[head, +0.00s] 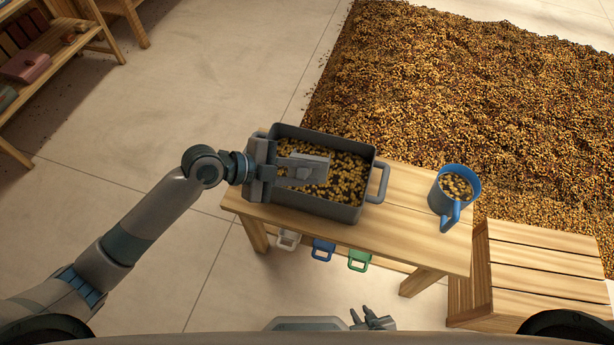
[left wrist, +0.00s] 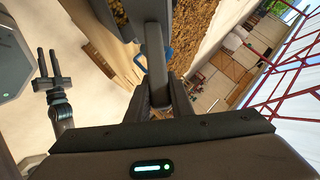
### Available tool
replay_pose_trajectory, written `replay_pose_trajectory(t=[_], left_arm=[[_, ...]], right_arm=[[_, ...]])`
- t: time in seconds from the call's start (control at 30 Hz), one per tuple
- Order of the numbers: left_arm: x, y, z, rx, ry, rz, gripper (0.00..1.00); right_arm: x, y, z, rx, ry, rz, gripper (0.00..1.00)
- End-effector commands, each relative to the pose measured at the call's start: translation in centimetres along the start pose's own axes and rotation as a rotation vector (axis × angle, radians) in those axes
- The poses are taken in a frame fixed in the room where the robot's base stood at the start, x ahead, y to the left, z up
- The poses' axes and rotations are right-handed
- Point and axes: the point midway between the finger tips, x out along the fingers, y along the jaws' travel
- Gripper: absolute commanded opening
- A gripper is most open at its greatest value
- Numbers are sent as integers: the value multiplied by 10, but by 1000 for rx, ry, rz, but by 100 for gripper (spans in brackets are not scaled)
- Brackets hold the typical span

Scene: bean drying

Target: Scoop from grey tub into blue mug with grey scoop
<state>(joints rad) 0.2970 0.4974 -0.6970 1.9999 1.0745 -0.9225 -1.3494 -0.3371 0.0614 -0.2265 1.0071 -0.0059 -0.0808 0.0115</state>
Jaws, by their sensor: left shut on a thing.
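The grey tub (head: 318,209) stands on the left part of a wooden bench and holds brown-yellow beans. My left gripper (head: 290,168) is over the tub's left part, shut on the grey scoop. The scoop's handle (left wrist: 154,50) runs between the fingers in the left wrist view. The scoop's bowl is hard to make out and what it holds cannot be seen. The blue mug (head: 446,201) stands upright at the bench's right end, apart from the tub, with beans inside. My right gripper (head: 362,315) is low at the front, open and empty; it also shows in the left wrist view (left wrist: 48,52).
The bench (head: 405,231) is clear between tub and mug. White (head: 288,240), blue (head: 323,250) and green (head: 358,261) handled items hang at its front edge. A slatted wooden stool (head: 540,262) stands at the right. A wide bean bed (head: 470,90) lies behind. A shelf (head: 50,45) stands far left.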

Motion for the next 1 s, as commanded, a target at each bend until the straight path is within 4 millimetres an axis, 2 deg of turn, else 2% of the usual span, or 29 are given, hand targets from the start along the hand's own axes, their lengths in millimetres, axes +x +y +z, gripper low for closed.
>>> replay_pose_trajectory(t=[0.03, 0.1, 0.4, 0.77, 1.0], left_arm=[[-2, -10, -3, -12, 0, 9, 0], [-2, -16, -3, -32, 0, 28, 0], [-1, -35, -1, -108, 0, 92, 0], [0, -35, 0, -114, 0, 97, 0], [2, -16, 2, -66, 1, 57, 0]], right_arm=[[-7, 0, -4, 0, 0, 0, 25], [-11, 0, -7, 0, 0, 0, 25], [-20, 0, -13, 0, 0, 0, 25], [-19, 0, -13, 0, 0, 0, 25], [-3, 0, -2, 0, 0, 0, 25]])
